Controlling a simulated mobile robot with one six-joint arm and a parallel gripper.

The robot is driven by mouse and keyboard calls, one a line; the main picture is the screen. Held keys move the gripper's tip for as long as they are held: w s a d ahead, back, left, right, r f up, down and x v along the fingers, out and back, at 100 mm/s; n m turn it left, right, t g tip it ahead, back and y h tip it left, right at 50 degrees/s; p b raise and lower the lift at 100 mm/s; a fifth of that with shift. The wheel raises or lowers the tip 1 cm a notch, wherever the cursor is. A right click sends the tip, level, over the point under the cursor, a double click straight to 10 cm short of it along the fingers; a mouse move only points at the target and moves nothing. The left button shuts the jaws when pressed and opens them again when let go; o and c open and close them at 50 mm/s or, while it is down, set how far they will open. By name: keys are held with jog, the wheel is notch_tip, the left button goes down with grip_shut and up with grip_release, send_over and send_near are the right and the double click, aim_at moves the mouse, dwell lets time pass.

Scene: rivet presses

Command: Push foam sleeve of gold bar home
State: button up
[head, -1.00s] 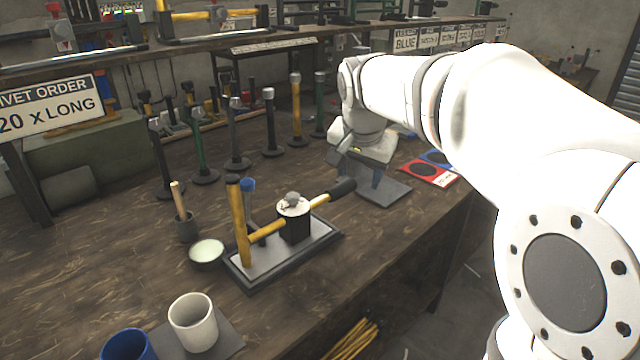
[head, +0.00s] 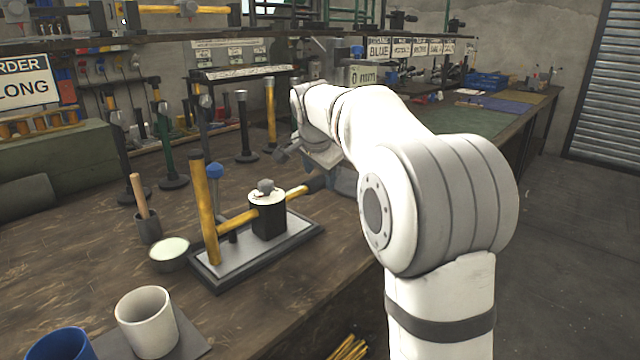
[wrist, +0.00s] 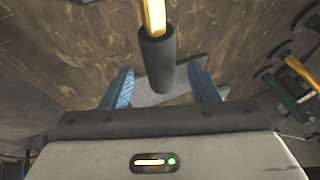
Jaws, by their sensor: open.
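The gold bar (head: 238,220) runs level through a black block on a small press with a grey base plate (head: 212,278). Its black foam sleeve (head: 317,184) sits on the bar's right end. In the wrist view the gold bar (wrist: 154,14) enters from the top and the sleeve (wrist: 157,60) covers its near end. My gripper (wrist: 163,90) is open, with blue fingers on either side of the sleeve's end line. I see a gap between the sleeve and each finger. In the head view my forearm partly hides my gripper.
A white-filled dish (head: 169,254), a holder with a wooden stick (head: 147,228), a white cup (head: 147,322) and a blue cup (head: 60,345) stand left of and before the press. Several upright posts stand behind. The bench's front edge runs close by the press.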

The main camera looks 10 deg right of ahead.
jog(key=shift+x, duration=1.1)
grip_shut()
